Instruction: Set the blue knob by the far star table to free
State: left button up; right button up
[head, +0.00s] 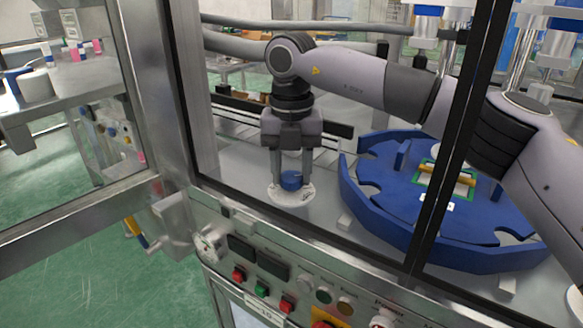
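The blue knob (291,181) sits on a round white dial plate (288,197) on the grey machine deck, left of the blue star table (390,212). Marks on the plate are too small to read, so I cannot tell the knob's setting. My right gripper (292,178) points straight down over the knob, its two fingers on either side and seemingly touching it. Its arm reaches in from the right, above the star table. My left gripper is not in view.
Dark upright frame posts (447,175) cross the view in front of the star table. A control panel with coloured buttons (262,289) runs along the front. A rail (250,112) lies behind the knob. A side bench (75,82) with cups stands at left.

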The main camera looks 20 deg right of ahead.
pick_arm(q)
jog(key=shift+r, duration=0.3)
pick_arm(e)
jog(key=shift+r+n, duration=0.1)
jog(key=shift+n, duration=0.3)
jog(key=shift+n+p, duration=0.3)
jog(key=shift+p, duration=0.1)
jog(key=shift+r+n+p, duration=0.1)
jog(key=shift+n+p, duration=0.5)
jog(key=shift+n, duration=0.5)
jog(key=shift+n+p, duration=0.3)
jog(key=shift+n, duration=0.6)
jog(key=n+p, duration=0.1)
jog(key=n, duration=0.1)
jog(key=shift+n, duration=0.4)
jog(key=n+p, duration=0.1)
jog(key=n, duration=0.4)
jog(key=shift+w, duration=0.1)
pick_arm(q)
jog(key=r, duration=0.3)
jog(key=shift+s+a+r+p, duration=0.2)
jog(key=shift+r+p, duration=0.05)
jog(key=shift+p, duration=0.05)
pick_arm(e)
jog(key=n, duration=0.4)
jog(key=shift+n, duration=0.3)
